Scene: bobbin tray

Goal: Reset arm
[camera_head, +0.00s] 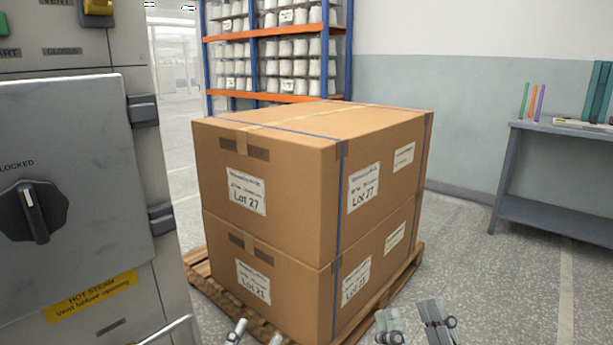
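My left gripper (257,331) shows at the bottom edge, left of centre, in front of the stacked cartons. Its two fingers stand apart with nothing visible between them; most of it is cut off by the frame. My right gripper (411,313) is at the bottom edge, right of centre, over the speckled floor beside the pallet. Its fingers are spread apart and empty. Both arms are out of the picture below. No bobbin tray is in view.
Two strapped cartons (265,190) stand stacked on a wooden pallet (222,302). A grey steam cabinet (75,200) with a black knob fills the left. Behind is a rack (279,31) of white bobbins. A grey table (553,197) stands at right. Floor between pallet and table is clear.

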